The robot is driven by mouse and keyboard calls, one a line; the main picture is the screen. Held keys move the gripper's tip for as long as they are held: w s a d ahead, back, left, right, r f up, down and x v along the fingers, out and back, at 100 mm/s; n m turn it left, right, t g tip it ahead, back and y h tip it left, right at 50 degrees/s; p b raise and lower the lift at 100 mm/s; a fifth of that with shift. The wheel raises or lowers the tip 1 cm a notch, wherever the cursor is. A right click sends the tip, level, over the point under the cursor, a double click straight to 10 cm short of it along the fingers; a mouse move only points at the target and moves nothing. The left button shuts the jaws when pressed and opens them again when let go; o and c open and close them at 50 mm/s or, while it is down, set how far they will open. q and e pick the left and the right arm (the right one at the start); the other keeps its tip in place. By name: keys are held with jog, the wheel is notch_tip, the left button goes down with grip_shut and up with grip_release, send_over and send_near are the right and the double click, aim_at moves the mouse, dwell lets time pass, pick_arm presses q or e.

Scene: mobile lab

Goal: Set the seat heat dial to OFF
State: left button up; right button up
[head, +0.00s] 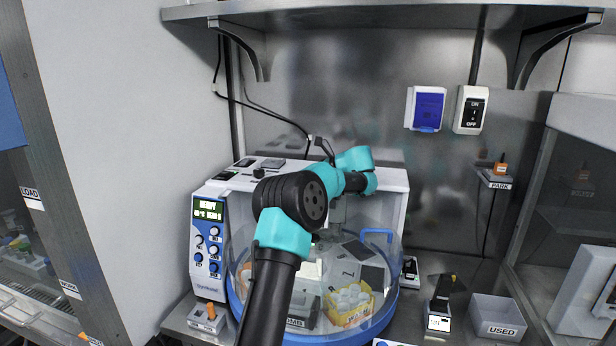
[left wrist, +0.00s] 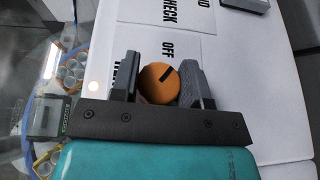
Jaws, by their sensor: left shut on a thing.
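The seat heat dial (left wrist: 158,84) is a round orange knob with a black pointer mark, seen in the left wrist view. It sits between the two dark fingers of my left gripper (left wrist: 162,82), which is shut on it. The mark slants toward the upper right of that picture. A white label reading OFF (left wrist: 168,48) lies just above the dial, with its text turned sideways. Another word on the label is partly hidden by the left finger. In the head view my arm hides the dial and the gripper's fingers. My right gripper is not in view.
A white machine with a READY screen (head: 208,210) stands behind my arm. A clear round bowl with a blue rim (head: 378,330) holds a yellow basket (head: 347,309). A USED box (head: 496,318) and a PARK shelf (head: 494,179) are at the right.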

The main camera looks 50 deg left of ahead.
pick_arm(q)
jog(key=shift+n+g+h, duration=0.9)
jog(key=shift+n+g, duration=0.3)
jog(key=shift+n, duration=0.1)
jog(key=shift+h, duration=0.3)
jog(key=o, duration=0.9)
